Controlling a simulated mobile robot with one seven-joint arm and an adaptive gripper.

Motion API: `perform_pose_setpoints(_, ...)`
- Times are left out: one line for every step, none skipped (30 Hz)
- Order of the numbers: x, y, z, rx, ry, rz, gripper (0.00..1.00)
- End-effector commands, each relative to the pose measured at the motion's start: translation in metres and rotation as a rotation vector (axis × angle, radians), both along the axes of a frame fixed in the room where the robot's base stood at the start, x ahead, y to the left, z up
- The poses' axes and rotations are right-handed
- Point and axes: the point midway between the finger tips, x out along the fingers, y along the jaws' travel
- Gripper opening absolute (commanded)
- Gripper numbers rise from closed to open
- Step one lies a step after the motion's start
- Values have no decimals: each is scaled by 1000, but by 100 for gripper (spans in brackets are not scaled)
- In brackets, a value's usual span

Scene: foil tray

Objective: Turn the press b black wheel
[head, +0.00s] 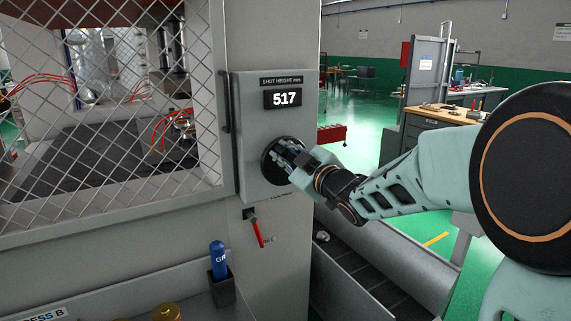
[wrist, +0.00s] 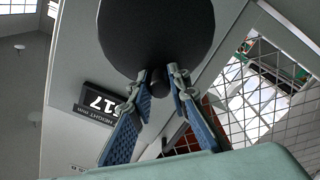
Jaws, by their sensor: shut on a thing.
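The black wheel (head: 268,164) is a round disc on the grey panel under the shut-height display. In the wrist view the wheel (wrist: 155,35) fills the top middle, with a short dark knob (wrist: 157,84) standing out from it. My gripper (head: 286,158) reaches in from the right in the head view and covers much of the wheel. In the wrist view the two blue-padded fingers of my gripper (wrist: 159,78) are shut on the knob, one tip on each side. The display (head: 284,99) reads 517.
A wire mesh guard (head: 110,110) with a dark handle (head: 225,102) stands left of the panel. A red lever (head: 257,230) hangs below the wheel. A conveyor (head: 365,270) runs below my arm.

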Motion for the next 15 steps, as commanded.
perform_pose_setpoints(-1,1,-4,-13,-9,0,0)
perform_pose_setpoints(-1,1,-4,-20,-13,0,0)
perform_pose_setpoints(-1,1,-3,-27,-18,0,0)
perform_pose_setpoints(-1,2,-3,-33,-21,1,0)
perform_pose_setpoints(-1,2,-3,-36,-23,1,0)
perform_pose_setpoints(-2,2,-3,-39,-26,1,0)
perform_pose_setpoints(-1,2,-3,-42,-27,1,0)
perform_pose_setpoints(-1,2,-3,-44,-28,1,0)
perform_pose_setpoints(-2,2,-3,-46,-29,0,0)
perform_pose_setpoints(-2,2,-2,-47,-29,0,0)
perform_pose_setpoints(-2,2,-2,-48,-29,1,0)
perform_pose_setpoints(-2,2,-2,-48,-29,1,0)
perform_pose_setpoints(-2,2,-2,-48,-29,1,0)
perform_pose_setpoints(-2,2,-2,-48,-29,1,0)
perform_pose_setpoints(-2,2,-2,-47,-29,1,0)
